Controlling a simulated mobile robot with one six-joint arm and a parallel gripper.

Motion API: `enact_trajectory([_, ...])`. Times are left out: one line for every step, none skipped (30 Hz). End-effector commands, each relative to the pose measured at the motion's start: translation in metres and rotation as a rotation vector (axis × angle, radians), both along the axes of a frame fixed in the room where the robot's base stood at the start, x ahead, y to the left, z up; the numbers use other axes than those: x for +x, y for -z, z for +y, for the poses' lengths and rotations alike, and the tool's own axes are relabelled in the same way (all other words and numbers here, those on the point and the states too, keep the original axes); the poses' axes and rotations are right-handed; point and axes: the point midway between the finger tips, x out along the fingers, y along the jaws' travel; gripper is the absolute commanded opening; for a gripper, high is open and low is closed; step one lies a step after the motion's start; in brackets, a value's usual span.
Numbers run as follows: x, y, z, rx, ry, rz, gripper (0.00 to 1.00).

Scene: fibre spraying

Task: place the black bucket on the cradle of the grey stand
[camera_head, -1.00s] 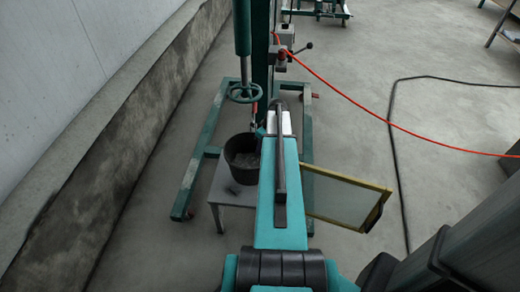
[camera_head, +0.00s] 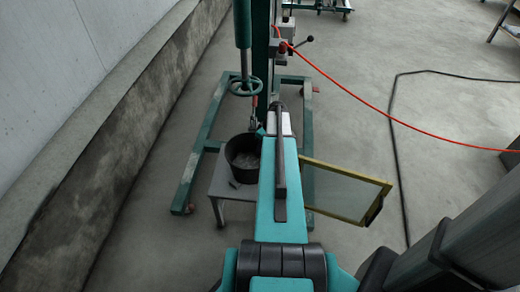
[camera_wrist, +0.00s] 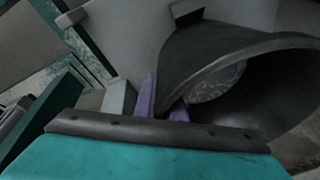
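The black bucket (camera_head: 243,158) looks upright in the head view, over the top of the grey stand (camera_head: 217,184). There, my arm hides its right side. I cannot tell whether its base touches the stand or hangs just above it. In the wrist view, the bucket (camera_wrist: 270,93) fills the right half, mouth visible with grey material inside. My gripper (camera_wrist: 165,103) has purple fingers at the bucket's rim, one outside and one at the inner side, with the wall between them. A dark block (camera_wrist: 186,12) on the grey stand (camera_wrist: 125,35) shows beside the bucket; the rest of the cradle is hidden.
A green frame (camera_head: 193,165) with a handwheel (camera_head: 245,87) and upright posts surrounds the stand's far side. A yellow-framed panel (camera_head: 345,192) is right of my arm. An orange hose (camera_head: 350,98) and black cable (camera_head: 397,150) cross the right. A wall (camera_head: 90,70) runs along the left.

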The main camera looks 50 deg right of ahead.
Motion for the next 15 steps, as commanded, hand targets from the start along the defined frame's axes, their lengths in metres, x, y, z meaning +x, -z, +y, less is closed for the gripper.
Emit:
enact_trajectory([-0.0002,0.0000,-0.0001,0.000,0.000,0.000,0.19])
enact_trajectory([-0.0002,0.0000,-0.0001,0.000,0.000,0.000,0.23])
enact_trajectory([-0.0002,0.0000,-0.0001,0.000,0.000,0.000,0.23])
enact_trajectory([-0.0002,-0.0001,-0.0002,0.000,0.000,0.000,0.23])
enact_trajectory([-0.0002,-0.0001,-0.0002,0.000,0.000,0.000,0.23])
enact_trajectory([-0.0002,-0.0001,-0.0002,0.000,0.000,0.000,0.23])
enact_trajectory([-0.0003,-0.0001,-0.0002,0.000,0.000,0.000,0.23])
enact_trajectory([-0.0003,-0.0001,-0.0002,0.000,0.000,0.000,0.23])
enact_trajectory([-0.0004,-0.0002,-0.0003,0.000,0.000,0.000,0.23])
enact_trajectory([-0.0004,-0.0003,-0.0003,0.000,0.000,0.000,0.23])
enact_trajectory([-0.0004,-0.0007,-0.0003,0.000,0.000,0.000,0.23])
enact_trajectory([-0.0004,-0.0014,-0.0003,0.000,0.000,0.000,0.23])
enact_trajectory([-0.0003,-0.0023,-0.0003,-0.001,0.000,0.000,0.23])
enact_trajectory([-0.0006,-0.0032,-0.0005,-0.001,0.000,0.000,0.23])
enact_trajectory([-0.0010,-0.0048,-0.0009,-0.001,0.000,0.000,0.23])
